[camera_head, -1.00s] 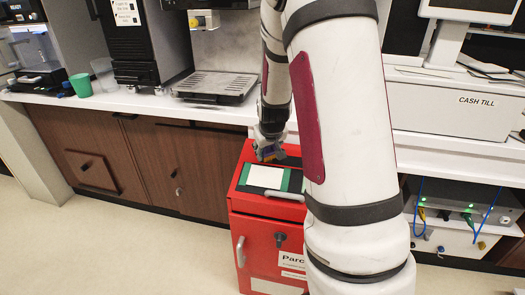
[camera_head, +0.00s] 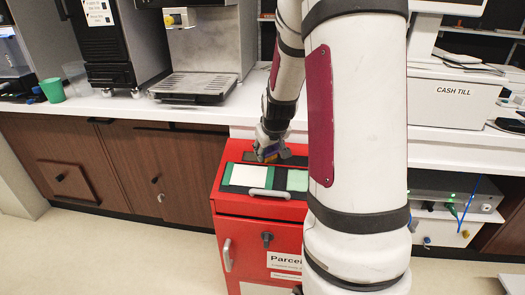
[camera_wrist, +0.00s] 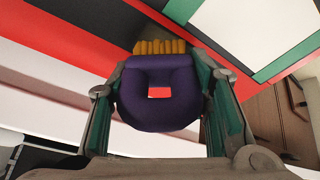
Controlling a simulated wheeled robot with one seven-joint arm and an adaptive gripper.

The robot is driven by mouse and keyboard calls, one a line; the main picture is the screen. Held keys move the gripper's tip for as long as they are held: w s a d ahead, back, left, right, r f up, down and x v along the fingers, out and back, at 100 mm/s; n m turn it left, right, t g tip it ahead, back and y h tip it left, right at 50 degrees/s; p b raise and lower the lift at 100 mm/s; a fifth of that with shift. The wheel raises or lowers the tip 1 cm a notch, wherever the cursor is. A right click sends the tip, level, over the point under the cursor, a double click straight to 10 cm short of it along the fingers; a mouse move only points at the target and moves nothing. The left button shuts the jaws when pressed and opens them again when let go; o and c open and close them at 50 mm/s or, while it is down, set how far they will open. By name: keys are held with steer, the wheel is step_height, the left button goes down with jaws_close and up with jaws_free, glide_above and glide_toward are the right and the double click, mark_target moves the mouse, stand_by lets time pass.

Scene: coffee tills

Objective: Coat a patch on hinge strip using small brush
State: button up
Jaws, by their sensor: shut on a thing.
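My gripper (camera_wrist: 160,78) is shut on the small brush, which has a purple body (camera_wrist: 150,105) and short yellow bristles (camera_wrist: 160,47). In the head view, my gripper (camera_head: 267,152) is low over the back part of the red cabinet's top (camera_head: 208,170). A dark strip (camera_head: 292,160) runs along that back part and looks like the hinge strip; it also shows in the wrist view (camera_wrist: 95,25). The bristles overlap the dark strip's edge in the wrist view. I cannot tell whether they touch it. No coated patch can be made out.
A white panel with a green border (camera_head: 243,180), a pale green panel (camera_head: 297,180) and a grey handle (camera_head: 268,193) are on the cabinet top. The counter (camera_head: 120,106) with a coffee machine (camera_head: 205,50) is behind. The floor at left is clear.

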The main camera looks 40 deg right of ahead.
steer(key=shift+s+d+r+p, duration=0.1)
steer(key=shift+s+d+p, duration=0.15)
steer(key=shift+s+d, duration=0.65)
steer(key=shift+s+d+p, duration=0.2)
steer(key=shift+s+d, duration=0.4)
steer(key=shift+s, duration=0.5)
steer(key=shift+s+d+f+p, duration=0.15)
steer(key=shift+s+d+p, duration=0.95)
steer(key=shift+s+p, duration=0.3)
steer(key=shift+s+d+f+p, duration=0.1)
steer(key=shift+s+d+p, duration=0.95)
steer(key=shift+s+p, duration=0.3)
steer(key=shift+r, duration=0.1)
steer(key=shift+w+a+r+b, duration=0.1)
steer(key=shift+w+a+b, duration=0.3)
steer(key=shift+w+a, duration=0.25)
steer(key=shift+w+a+b, duration=0.35)
steer(key=shift+w+a, duration=0.1)
steer(key=shift+w, duration=0.35)
